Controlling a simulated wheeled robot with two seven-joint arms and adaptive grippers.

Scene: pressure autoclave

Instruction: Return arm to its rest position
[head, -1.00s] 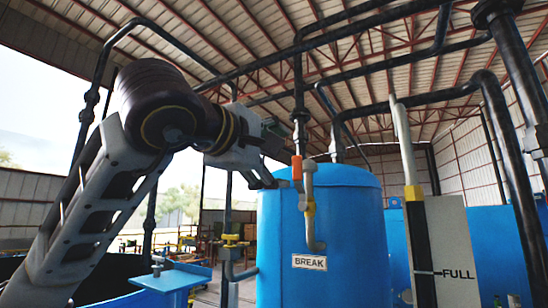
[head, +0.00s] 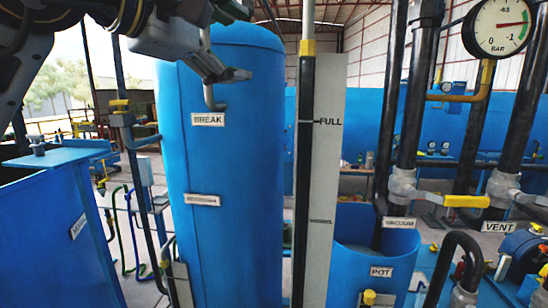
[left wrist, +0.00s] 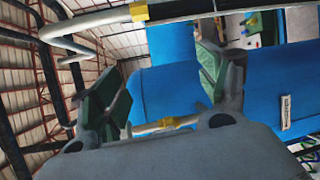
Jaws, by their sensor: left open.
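My left arm comes in at the top left of the head view. Its gripper (head: 222,68) is in front of the upper part of the tall blue tank (head: 235,190) labelled BREAK. In the left wrist view the two fingers of my left gripper (left wrist: 160,88) stand wide apart with nothing between them. A bent grey pipe end (head: 210,100) shows just below the gripper in the head view. The gripper covers the upper part of that pipe, and I cannot tell whether they touch. My right gripper is not in view.
A level gauge (head: 322,180) marked FULL stands right of the tank. A pressure dial (head: 501,26), dark pipes, a yellow valve handle (head: 466,201) and a blue pot (head: 345,265) are at the right. A blue box-like tank (head: 70,235) is at the lower left.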

